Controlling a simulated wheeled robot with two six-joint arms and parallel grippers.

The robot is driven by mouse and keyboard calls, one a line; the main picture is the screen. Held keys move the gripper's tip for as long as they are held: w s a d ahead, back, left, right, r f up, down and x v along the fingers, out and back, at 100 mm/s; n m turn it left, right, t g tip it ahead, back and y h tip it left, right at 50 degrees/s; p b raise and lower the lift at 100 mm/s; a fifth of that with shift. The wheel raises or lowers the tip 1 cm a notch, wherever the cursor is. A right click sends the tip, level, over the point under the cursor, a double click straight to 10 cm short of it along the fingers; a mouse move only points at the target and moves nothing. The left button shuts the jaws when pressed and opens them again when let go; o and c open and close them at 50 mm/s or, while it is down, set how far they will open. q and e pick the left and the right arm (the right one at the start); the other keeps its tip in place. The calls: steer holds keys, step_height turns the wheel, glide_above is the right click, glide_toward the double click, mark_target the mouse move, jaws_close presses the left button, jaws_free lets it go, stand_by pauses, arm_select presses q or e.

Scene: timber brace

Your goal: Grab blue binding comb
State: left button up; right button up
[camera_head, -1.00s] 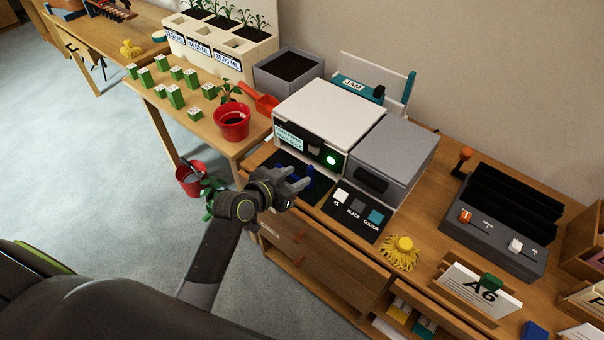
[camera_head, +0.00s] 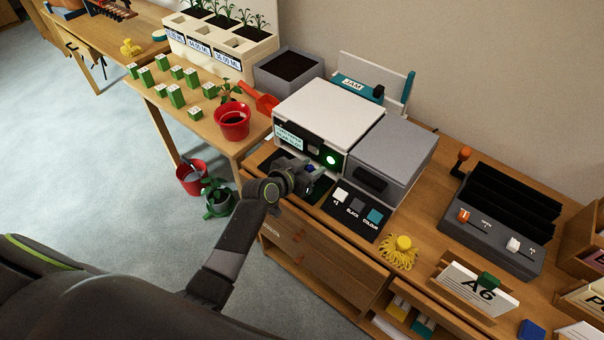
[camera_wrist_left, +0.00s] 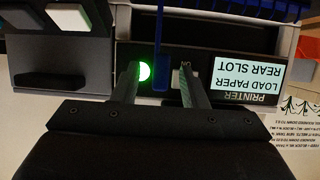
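The blue binding comb (camera_head: 311,170) is at the front of the white printer (camera_head: 330,112), mostly hidden behind my left gripper (camera_head: 306,174) in the head view. In the left wrist view, a blue upright bar (camera_wrist_left: 160,45) shows between the two fingers of my left gripper (camera_wrist_left: 159,72), with a visible gap on each side. More blue (camera_wrist_left: 245,8) shows along the top edge of that view. The left gripper is open and reaches in at the printer's front, by the green light. My right gripper is not in view.
A grey box (camera_head: 393,155) stands right of the printer, with a dark button panel (camera_head: 357,210) in front. A yellow tasselled thing (camera_head: 402,252) and a grey sorter (camera_head: 505,215) are further right. A red pot (camera_head: 232,121) stands on the left table.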

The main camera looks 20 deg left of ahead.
arm_select(q)
jaws_close()
stand_by(0.4)
